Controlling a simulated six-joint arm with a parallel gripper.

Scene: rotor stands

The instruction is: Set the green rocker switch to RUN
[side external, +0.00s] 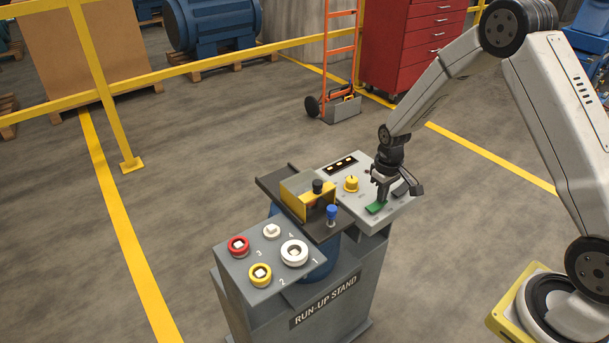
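The green rocker switch (376,208) sits on the light grey control panel (337,180) at the right of the run-up stand. Its labels and which side is pressed are too small to read. My gripper (399,192) points down over the right part of this panel, its fingers apparently spread, with nothing visible held. Its left finger is just above or touching the green rocker; I cannot tell which. The gripper hides part of the panel around the switch.
The panel also has a yellow knob (351,184). Left of it are a yellow bracket (293,199), a blue-topped lever (331,213) and a dark plate. Red (239,246), yellow (260,275) and white (294,253) ringed posts stand on the front-left panel.

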